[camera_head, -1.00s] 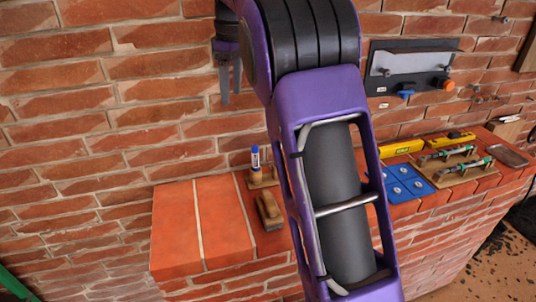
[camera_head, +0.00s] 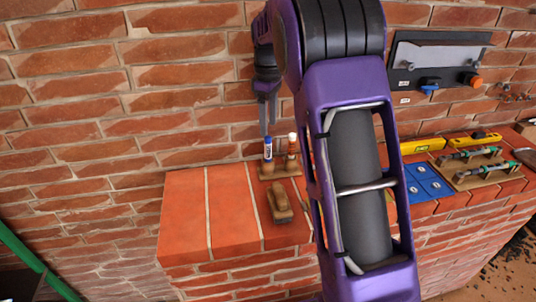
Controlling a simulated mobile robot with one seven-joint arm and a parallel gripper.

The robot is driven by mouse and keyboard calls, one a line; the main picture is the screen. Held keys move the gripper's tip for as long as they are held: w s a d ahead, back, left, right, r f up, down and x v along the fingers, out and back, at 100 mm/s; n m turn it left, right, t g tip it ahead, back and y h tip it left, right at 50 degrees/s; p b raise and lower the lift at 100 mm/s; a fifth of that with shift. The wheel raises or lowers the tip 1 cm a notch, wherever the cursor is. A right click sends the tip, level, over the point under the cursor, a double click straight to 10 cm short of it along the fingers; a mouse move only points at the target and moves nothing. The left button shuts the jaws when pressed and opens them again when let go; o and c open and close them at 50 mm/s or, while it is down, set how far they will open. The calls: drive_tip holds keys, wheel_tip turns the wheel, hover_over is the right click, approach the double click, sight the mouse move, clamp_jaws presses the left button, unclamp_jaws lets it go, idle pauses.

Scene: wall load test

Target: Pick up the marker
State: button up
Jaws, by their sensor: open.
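A marker with a white body and blue cap (camera_head: 268,150) stands upright in a small wooden holder (camera_head: 267,175) on the brick ledge. A second marker, white with a brown-red body (camera_head: 292,148), stands to its right in the same holder, close beside my arm. My gripper (camera_head: 268,127) points down with its two fingers apart and nothing between them. In the picture its fingertips are just above the blue cap; I cannot tell how far apart they are in depth.
A brown wooden block or brush (camera_head: 279,203) lies in front of the holder. My arm covers the middle of the ledge. To the right are a blue panel (camera_head: 424,186), a yellow level (camera_head: 421,146) and clamps on a board (camera_head: 482,176). The ledge's left end (camera_head: 185,215) is clear.

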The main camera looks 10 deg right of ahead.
sight(268, 137)
drive_tip(key=shift+s+a+f, duration=0.1)
drive_tip(key=shift+f, duration=2.95)
clamp_jaws()
